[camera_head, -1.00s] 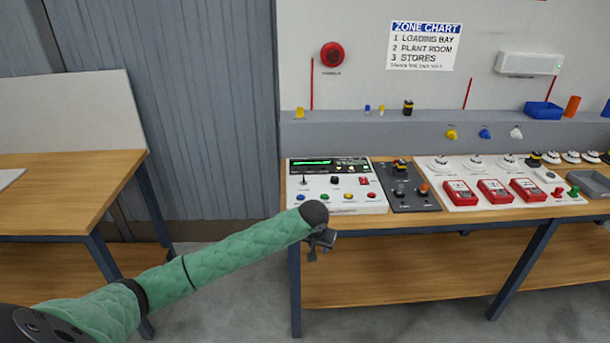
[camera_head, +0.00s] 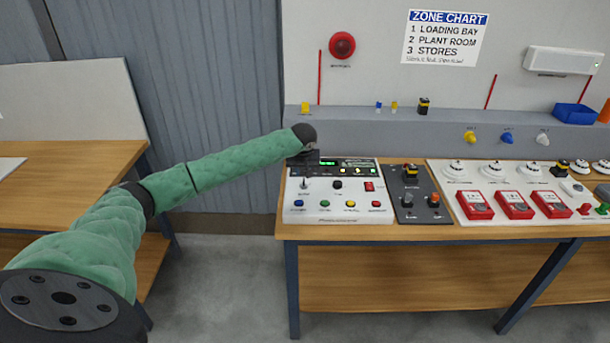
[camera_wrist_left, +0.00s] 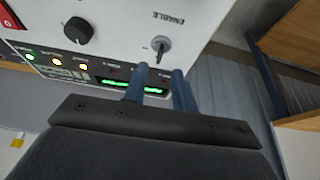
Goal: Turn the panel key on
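The white control panel (camera_head: 337,208) lies at the left end of the right-hand bench. Its small silver key (camera_head: 304,184) stands near the panel's left side. In the left wrist view the key (camera_wrist_left: 161,48) shows beside the word ENABLE, just past the fingertips. My left gripper (camera_head: 303,160) hangs over the panel's back left corner, by the green display. In the wrist view its two blue fingers (camera_wrist_left: 160,71) are apart with nothing between them. Whether the fingertips touch the panel cannot be told. My right gripper is not in view.
A black knob (camera_wrist_left: 78,30) and a red switch (camera_wrist_left: 10,18) sit on the same panel. A dark grey control box (camera_head: 420,211) stands right of it, then red call points (camera_head: 514,205). A wooden table (camera_head: 75,180) is at the left, with floor between.

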